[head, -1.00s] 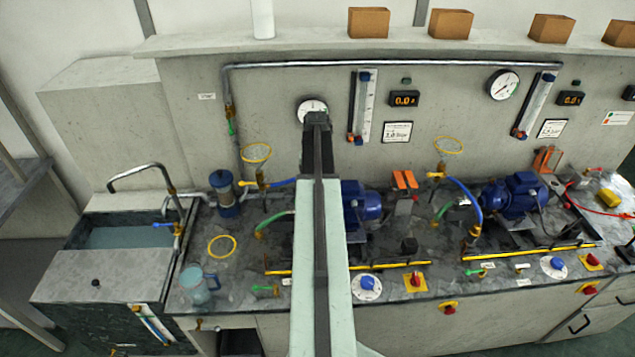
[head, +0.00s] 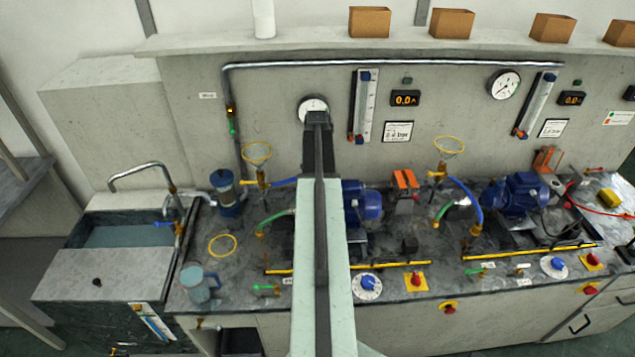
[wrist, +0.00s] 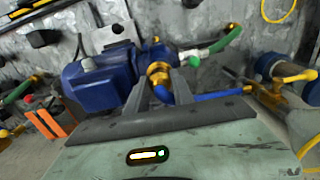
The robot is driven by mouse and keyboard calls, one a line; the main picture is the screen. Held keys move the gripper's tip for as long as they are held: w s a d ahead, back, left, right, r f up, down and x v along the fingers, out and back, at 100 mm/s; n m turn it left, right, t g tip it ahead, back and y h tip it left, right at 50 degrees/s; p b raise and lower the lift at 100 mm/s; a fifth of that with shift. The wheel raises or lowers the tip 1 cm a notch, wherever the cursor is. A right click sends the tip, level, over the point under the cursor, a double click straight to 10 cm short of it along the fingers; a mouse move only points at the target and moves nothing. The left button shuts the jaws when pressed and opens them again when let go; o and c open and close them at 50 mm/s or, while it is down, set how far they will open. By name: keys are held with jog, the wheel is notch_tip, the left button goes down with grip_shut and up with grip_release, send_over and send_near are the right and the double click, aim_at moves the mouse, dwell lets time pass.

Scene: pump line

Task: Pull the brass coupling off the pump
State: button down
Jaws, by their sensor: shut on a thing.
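The blue pump (wrist: 100,80) shows at the left of the wrist view, and part of it (head: 362,203) shows just right of my arm in the head view. The brass coupling (wrist: 157,74) is at the pump's end, with a blue hose (wrist: 218,96) and a green hose (wrist: 218,46) close by. My gripper (wrist: 162,88) has its two dark fingers around the brass coupling and is shut on it. I cannot see a gap between coupling and pump. In the head view my arm hides the coupling and my fingertips.
A second blue pump (head: 515,195) stands to the right. A yellow bar (head: 390,266) runs along the bench front, near a blue knob (head: 368,282). A glass jug (head: 197,283) and a sink (head: 125,236) are at the left. A brass valve (wrist: 285,78) is right of my gripper.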

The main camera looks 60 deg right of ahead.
jog(key=c, duration=1.6)
grip_release()
grip_shut()
jog(key=shift+r+p, duration=2.1)
